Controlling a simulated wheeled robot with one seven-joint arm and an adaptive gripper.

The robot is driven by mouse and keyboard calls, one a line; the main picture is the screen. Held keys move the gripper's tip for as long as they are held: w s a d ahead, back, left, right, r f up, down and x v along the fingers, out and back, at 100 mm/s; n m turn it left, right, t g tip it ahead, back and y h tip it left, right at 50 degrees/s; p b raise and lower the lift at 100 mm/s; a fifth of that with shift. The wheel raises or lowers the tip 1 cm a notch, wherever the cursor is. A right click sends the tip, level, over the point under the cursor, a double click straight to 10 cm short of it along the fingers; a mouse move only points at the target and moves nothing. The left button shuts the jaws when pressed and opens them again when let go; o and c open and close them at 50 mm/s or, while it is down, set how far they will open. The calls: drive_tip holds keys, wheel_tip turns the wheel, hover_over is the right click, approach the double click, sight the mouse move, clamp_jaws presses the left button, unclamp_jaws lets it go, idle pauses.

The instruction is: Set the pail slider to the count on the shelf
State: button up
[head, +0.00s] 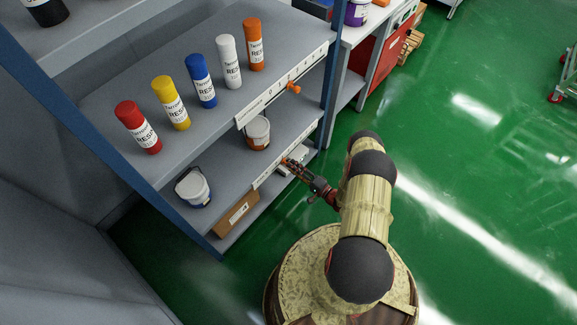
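On the lower shelf (222,160) stand a white pail (196,190) at the left and an orange-brown pail (258,142) with a pale lid farther right. A white scale strip (266,174) runs along this shelf's front edge. My gripper (288,163) is at the strip's right part, touching or very close to it. It hides that part, so I cannot clearly see the lower slider or its setting. Finger opening is too small to tell. The upper shelf's strip (256,106) carries an orange slider knob (293,88) toward its right; its marks are too small to read surely.
The upper shelf holds a red (138,128), a yellow (171,103), a blue (201,81), a white (229,62) and an orange bottle (253,45). A brown box (236,212) lies at the bottom. Blue posts frame the rack. The green floor at right is open.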

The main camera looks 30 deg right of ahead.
sight(286, 163)
drive_tip(key=shift+b+x, duration=0.35)
drive_tip(key=shift+x, duration=1.35)
drive_tip(key=shift+c, duration=0.4)
drive_tip(key=c, duration=0.8)
clamp_jaws()
